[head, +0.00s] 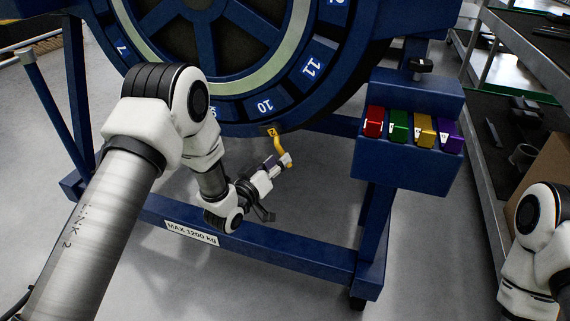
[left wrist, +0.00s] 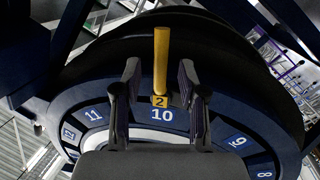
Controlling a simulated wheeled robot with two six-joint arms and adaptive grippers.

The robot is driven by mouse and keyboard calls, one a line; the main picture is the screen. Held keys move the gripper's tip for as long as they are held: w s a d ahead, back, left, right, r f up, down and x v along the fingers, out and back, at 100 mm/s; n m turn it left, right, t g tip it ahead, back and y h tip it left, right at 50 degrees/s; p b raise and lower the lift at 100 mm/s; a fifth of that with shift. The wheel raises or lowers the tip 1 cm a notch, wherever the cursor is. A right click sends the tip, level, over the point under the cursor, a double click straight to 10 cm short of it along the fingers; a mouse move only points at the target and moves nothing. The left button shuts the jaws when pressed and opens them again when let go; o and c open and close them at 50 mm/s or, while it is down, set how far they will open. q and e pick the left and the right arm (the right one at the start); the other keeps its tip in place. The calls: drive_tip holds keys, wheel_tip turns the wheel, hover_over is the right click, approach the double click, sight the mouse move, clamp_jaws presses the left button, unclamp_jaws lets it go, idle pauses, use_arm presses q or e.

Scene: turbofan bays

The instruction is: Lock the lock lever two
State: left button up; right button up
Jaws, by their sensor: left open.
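Lock lever two is a yellow handle (head: 280,145) with a small "2" tag, on the wheel's lower rim by the 10 plate in the head view. In the left wrist view the yellow lever (left wrist: 161,58) stands up from the rim above the 10 plate. My left gripper (head: 279,165) is open at the lever's lower, free end. In the left wrist view its two fingers (left wrist: 158,90) are on either side of the lever, with a gap at each side. Whether the lever lies fully between the pads in depth is unclear. My right gripper is out of view.
The big blue numbered wheel (head: 232,110) hangs in a blue frame with a lower crossbar (head: 275,256). A blue box (head: 405,160) with red, green, yellow and purple blocks stands right of the lever. Shelving (head: 487,165) is further right. Grey floor is free beneath the wheel.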

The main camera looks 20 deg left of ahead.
use_arm(q)
drive_tip(key=b+x, duration=0.1)
drive_tip(key=x, duration=0.2)
drive_tip(key=shift+f, duration=0.2)
drive_tip(key=shift+w+r, duration=0.15)
drive_tip(key=shift+w, duration=0.3)
clamp_jaws()
drive_tip(key=a+r+m+g+y+p, duration=0.1)
drive_tip(key=a+m+g+y+p, duration=0.1)
drive_tip(key=a+m+p, duration=0.6)
drive_tip(key=shift+a+r+m+y+p, duration=0.3)
drive_tip(key=shift+m+y+p, duration=0.5)
drive_tip(key=shift+m+p, duration=2.35)
drive_tip(key=shift+w+n, duration=0.1)
drive_tip(key=shift+n, duration=0.15)
